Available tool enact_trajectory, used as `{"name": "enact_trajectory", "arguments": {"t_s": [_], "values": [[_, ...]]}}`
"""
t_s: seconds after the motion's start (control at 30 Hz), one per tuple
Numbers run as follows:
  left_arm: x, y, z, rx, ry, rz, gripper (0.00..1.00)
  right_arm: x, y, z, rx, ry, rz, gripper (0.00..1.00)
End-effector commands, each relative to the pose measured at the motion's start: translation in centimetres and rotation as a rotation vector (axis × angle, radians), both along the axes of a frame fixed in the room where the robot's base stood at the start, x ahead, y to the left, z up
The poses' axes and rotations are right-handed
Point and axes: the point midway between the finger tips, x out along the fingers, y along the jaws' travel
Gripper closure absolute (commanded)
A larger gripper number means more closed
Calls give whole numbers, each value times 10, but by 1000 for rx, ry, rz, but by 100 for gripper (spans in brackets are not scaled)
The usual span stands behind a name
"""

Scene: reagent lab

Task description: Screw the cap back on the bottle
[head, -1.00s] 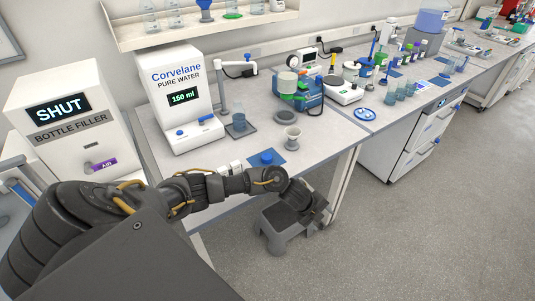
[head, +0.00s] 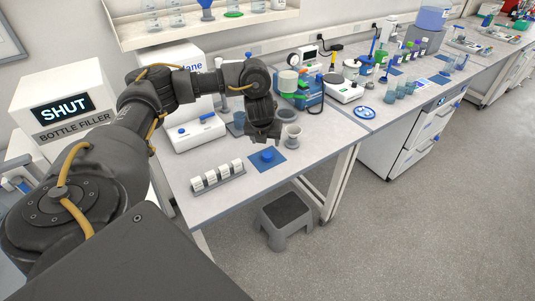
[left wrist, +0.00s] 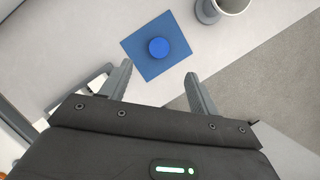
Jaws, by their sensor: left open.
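The blue cap (head: 267,155) lies on a small blue mat (head: 279,164) near the front edge of the bench. The cap (left wrist: 158,47) and mat (left wrist: 135,42) also show in the left wrist view, ahead of the fingers. A pale open-topped vessel (head: 291,138), perhaps the bottle, stands just behind the mat; its grey rim (left wrist: 208,12) shows at the top of the wrist view. My left gripper (head: 262,139) is open and empty above the bench, pointing down close to the cap and vessel without touching the cap. My right gripper is not in view.
A rack of white-topped pieces (head: 218,177) lies left of the mat. Blue equipment (head: 300,91) stands behind. A grey step stool (head: 285,212) is on the floor in front.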

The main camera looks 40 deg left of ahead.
Motion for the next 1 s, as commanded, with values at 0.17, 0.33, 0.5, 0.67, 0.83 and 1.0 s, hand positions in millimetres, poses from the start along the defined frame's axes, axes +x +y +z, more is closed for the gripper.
{"name": "enact_trajectory", "arguments": {"t_s": [0.17, 0.33, 0.5, 0.67, 0.83, 1.0], "values": [[6, 3, -25, -3, 3, 4, 39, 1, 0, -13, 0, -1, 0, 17], [15, 8, -47, -2, 1, 3, 39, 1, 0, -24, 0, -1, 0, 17], [18, 10, -52, -2, 0, 2, 39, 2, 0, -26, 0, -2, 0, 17], [18, 10, -52, -1, -1, 1, 39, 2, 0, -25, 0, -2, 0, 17], [19, 10, -56, -1, 1, 2, 39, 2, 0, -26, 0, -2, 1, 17], [23, 15, -75, -1, 5, 4, 39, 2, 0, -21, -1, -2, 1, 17]]}}
